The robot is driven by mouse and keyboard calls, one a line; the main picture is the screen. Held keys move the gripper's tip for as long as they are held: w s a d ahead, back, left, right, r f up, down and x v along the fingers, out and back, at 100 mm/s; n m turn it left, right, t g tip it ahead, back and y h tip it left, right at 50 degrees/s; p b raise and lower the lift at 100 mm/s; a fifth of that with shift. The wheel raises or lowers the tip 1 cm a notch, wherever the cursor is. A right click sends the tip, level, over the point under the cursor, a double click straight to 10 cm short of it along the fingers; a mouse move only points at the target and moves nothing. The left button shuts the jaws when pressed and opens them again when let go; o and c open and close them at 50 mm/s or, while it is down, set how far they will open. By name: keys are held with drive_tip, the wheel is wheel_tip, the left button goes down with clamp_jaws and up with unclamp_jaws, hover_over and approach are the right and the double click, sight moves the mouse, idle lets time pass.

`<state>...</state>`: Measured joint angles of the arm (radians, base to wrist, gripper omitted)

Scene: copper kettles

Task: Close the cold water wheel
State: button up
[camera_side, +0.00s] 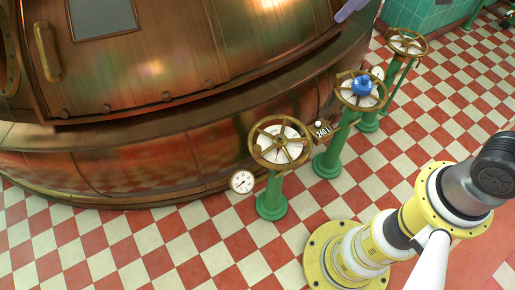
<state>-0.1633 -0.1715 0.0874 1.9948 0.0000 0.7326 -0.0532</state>
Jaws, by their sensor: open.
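The blue suggests that this is the cold water wheel. I cannot tell from its look how far it is turned. A nearer brass wheel (280,143) over a white dial stands to its left. A farther brass wheel (407,42) stands to its upper right. My gripper is outside the frame. My arm shows at the lower right, apart from the wheels.
A big copper kettle (190,100) fills the upper left, close behind the wheels. A round white gauge (241,181) sits beside the nearest post. A small number plate (322,130) is between two wheels. The red and white checkered floor (440,115) is clear to the right.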

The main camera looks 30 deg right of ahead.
drive_tip(key=w+a+f+n+g, duration=0.2)
drive_tip(key=w+a+f, duration=0.5)
drive_tip(key=w+f, duration=0.15)
drive_tip(key=n+g+h, duration=0.1)
drive_tip(key=n+g, duration=0.1)
drive_tip(key=g, duration=0.2)
hover_over(257, 147)
wheel_tip(257, 147, down, 23)
wheel_tip(257, 147, down, 14)
drive_tip(key=shift+r, duration=0.25)
clamp_jaws()
